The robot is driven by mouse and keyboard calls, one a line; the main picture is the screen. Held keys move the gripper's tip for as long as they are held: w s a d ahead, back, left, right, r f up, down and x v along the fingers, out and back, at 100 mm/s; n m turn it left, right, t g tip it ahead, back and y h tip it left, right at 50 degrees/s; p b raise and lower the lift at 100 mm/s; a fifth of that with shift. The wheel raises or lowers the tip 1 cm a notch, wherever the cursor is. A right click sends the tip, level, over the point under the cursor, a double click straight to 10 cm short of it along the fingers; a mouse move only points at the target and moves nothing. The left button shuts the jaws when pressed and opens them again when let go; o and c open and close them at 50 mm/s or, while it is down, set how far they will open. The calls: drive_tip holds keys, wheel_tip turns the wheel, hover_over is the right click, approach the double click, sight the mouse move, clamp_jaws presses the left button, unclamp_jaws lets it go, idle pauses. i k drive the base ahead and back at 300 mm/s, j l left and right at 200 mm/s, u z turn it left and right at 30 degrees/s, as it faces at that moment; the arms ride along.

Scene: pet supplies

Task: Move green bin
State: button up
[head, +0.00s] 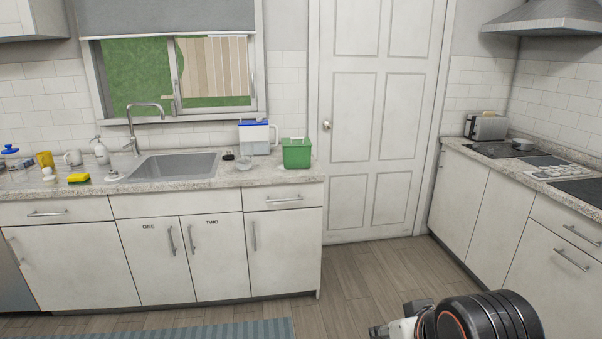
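The green bin (296,153) stands upright on the right end of the sink counter (262,189), near the counter's right edge. It looks like a small box with a rim, and I cannot see inside it. Part of my arm shows at the lower right of the head view, well apart from the bin and in front of the floor. My gripper's fingertips cannot be made out, so I cannot tell whether it is open or shut.
A clear container with a blue lid (257,137) stands just left of the bin, with a small glass bowl (244,164) in front. The sink (172,166) lies further left. A closed white door (378,120) is to the right.

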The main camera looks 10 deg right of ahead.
sight(295, 157)
drive_tip(key=i+l+u, duration=0.1)
drive_tip(key=i, duration=2.75)
